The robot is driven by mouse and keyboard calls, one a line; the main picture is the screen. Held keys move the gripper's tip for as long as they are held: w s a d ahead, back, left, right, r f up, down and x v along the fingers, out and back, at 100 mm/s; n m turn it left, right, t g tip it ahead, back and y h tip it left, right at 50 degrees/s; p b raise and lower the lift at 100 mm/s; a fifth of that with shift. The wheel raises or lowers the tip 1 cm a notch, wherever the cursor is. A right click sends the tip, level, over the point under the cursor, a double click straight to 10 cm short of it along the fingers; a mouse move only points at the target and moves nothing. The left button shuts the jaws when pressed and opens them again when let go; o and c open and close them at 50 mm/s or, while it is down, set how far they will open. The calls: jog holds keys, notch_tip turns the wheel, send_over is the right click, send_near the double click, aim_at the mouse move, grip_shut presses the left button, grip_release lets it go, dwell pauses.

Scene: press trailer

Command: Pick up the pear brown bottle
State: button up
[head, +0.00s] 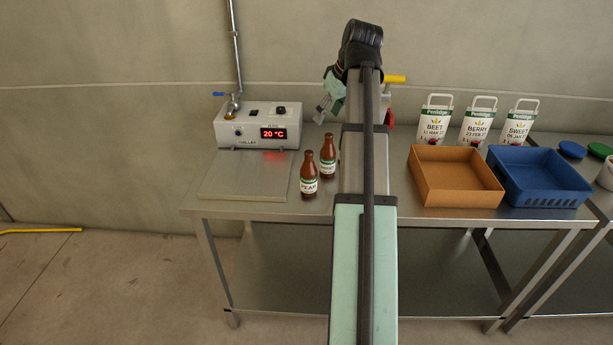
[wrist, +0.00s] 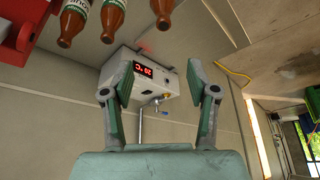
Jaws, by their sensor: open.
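The pear brown bottle (head: 309,177) stands upright on the steel table, with a white and green label reading PEAR. A second brown bottle (head: 328,158) stands just behind it to the right, its label too small to read. The wrist view is upside down and shows three brown bottles along its top edge, cut off by the frame; I cannot tell which one is pear. My gripper (head: 324,108) is above the back of the table, beyond the bottles and apart from them. In the wrist view my gripper (wrist: 160,92) is open and empty.
A chiller box (head: 258,126) with a red 20 °C display stands back left, with a bare plate (head: 243,178) before it. An orange-brown tray (head: 455,195), a blue crate (head: 540,195) and white juice pouches (head: 435,122) are right. My arm covers the table's middle.

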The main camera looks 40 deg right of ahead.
jog(key=p, duration=0.3)
send_near(309, 152)
jog(key=x, duration=0.5)
jog(key=shift+d+f, duration=0.15)
jog(key=shift+d, duration=0.2)
jog(key=shift+a+p+x, duration=0.2)
jog(key=shift+p+x, duration=0.15)
jog(key=shift+x, duration=0.6)
jog(key=shift+a+p+x, duration=0.2)
jog(key=shift+p+x, duration=0.1)
jog(key=shift+x, duration=0.65)
jog(key=shift+w+f, duration=0.3)
jog(key=shift+f, duration=0.3)
grip_shut()
